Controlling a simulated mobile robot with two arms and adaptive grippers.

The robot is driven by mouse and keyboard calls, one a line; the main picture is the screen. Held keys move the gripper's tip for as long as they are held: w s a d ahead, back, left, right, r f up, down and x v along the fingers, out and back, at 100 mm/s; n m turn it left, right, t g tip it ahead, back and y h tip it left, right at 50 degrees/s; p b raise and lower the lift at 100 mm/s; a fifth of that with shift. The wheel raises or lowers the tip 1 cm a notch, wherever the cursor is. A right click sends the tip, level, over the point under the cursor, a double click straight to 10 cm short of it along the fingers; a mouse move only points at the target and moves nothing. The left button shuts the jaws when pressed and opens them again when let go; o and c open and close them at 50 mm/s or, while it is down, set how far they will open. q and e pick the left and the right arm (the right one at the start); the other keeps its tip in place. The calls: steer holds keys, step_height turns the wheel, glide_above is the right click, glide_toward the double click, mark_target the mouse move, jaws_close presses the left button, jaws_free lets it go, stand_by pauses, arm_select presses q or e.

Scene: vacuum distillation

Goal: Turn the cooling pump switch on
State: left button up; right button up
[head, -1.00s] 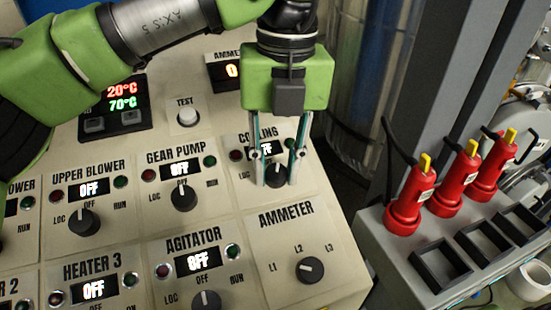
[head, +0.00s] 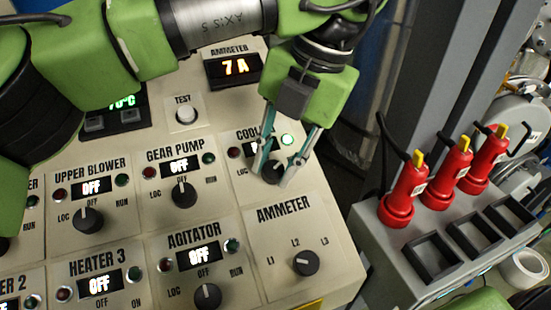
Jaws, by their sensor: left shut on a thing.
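The cooling pump switch (head: 272,171) is a dark round knob below the partly hidden "COOLING" label at the right of the panel. My left gripper (head: 277,176) comes down from above, tilted, and is shut on this knob, with one finger on each side. The green lamp (head: 288,139) above the knob is brightly lit, and the red lamp (head: 234,152) is dark. The small display between the lamps is mostly hidden by the fingers. The ammeter display (head: 235,68) reads 7 A. My right gripper is not in view.
The gear pump knob (head: 183,194) is to the left, the ammeter selector (head: 306,263) below and the agitator knob (head: 207,296) at lower left. Several red-bodied devices (head: 403,197) stand on a grey box (head: 372,222) at right. A grey post (head: 436,95) rises behind it.

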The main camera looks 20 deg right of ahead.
mark_target(277, 168)
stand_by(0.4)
arm_select(q)
steer(key=o, duration=1.1)
step_height(277, 168, up, 10)
